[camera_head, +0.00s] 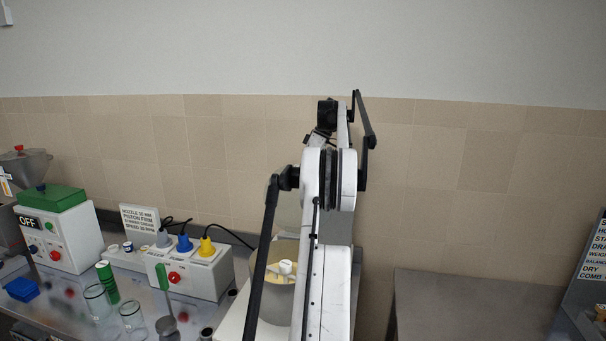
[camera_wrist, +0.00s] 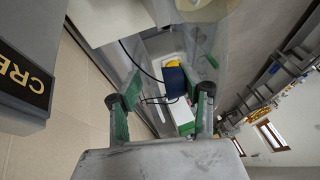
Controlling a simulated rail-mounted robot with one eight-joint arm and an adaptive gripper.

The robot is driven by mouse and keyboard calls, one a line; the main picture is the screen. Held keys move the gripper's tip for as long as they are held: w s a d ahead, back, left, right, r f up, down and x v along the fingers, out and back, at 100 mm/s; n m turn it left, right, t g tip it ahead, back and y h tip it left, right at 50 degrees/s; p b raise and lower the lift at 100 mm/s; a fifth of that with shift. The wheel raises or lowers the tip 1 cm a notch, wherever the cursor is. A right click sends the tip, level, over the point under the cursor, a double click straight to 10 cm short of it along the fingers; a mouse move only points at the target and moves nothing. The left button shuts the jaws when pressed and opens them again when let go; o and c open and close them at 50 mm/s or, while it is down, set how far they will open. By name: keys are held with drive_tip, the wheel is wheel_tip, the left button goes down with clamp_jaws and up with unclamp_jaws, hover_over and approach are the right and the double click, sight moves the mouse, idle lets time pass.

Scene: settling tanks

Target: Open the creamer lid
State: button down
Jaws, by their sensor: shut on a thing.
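The creamer is a pale grey vessel (camera_head: 279,306) with a yellowish inside and a small white part in its mouth, partly hidden behind my arm in the head view. In the wrist view, my gripper (camera_wrist: 160,88) has its green-padded fingers shut on what seems to be the clear creamer lid (camera_wrist: 206,62), a see-through pane. The exact grip point is hard to make out. The pane appears raised and tilted, but its angle is not clear. My arm hides the gripper in the head view.
A dark sign reading "CRE" (camera_wrist: 25,78) is at the left of the wrist view. A white box (camera_head: 191,282) with blue and yellow plugs stands left of the creamer, with glass jars (camera_head: 132,319) before it. The metal table (camera_head: 462,303) at right looks bare.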

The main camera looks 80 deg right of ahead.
drive_tip(key=c, duration=1.3)
unclamp_jaws()
drive_tip(key=shift+s+d+f, duration=0.1)
drive_tip(key=shift+d+f, duration=0.15)
drive_tip(key=shift+f, duration=0.05)
drive_tip(key=shift+r, duration=0.1)
drive_tip(key=shift+a, duration=0.1)
